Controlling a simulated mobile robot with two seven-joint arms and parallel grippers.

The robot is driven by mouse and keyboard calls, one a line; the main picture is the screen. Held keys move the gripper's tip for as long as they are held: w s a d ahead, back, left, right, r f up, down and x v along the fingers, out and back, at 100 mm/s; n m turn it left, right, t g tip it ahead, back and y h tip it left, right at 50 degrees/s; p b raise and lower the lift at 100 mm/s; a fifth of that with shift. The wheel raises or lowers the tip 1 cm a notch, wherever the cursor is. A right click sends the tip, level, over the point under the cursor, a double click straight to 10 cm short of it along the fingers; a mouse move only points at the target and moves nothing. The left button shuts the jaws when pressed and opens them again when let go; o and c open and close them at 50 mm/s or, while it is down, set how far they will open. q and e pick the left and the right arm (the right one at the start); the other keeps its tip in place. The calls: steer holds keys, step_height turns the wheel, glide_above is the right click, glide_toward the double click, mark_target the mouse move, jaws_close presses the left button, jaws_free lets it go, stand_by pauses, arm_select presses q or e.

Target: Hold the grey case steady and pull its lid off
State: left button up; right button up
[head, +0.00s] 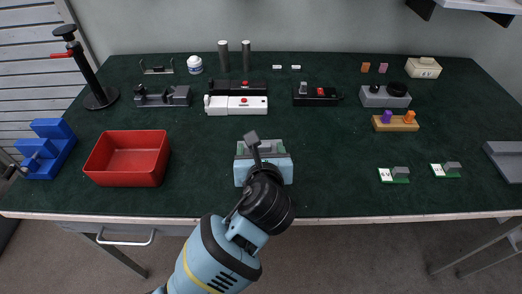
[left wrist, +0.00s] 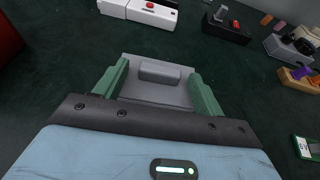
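The grey case (left wrist: 155,93) lies on the dark green table top in the left wrist view, with a raised block (left wrist: 160,72) on its upper face. I cannot make out a seam between lid and body. My left gripper (left wrist: 160,84) is above the case, its two green fingers spread wide at the case's left and right sides. Whether they touch it I cannot tell. In the head view my left gripper (head: 262,149) is near the table's front middle and largely covers the case. My right gripper is in neither view.
A red tray (head: 101,174) stands to the left, beside a blue stepped block (head: 60,148). Behind are a white-and-black unit (head: 237,106) and a black box with a red button (head: 318,96). Small green-and-white pieces (head: 394,175) lie to the right. Bare table surrounds the case.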

arm_select(q)
steer(key=c, duration=1)
steer(key=o, duration=1.1)
steer(key=v, duration=1.2)
steer(key=shift+o, duration=0.2)
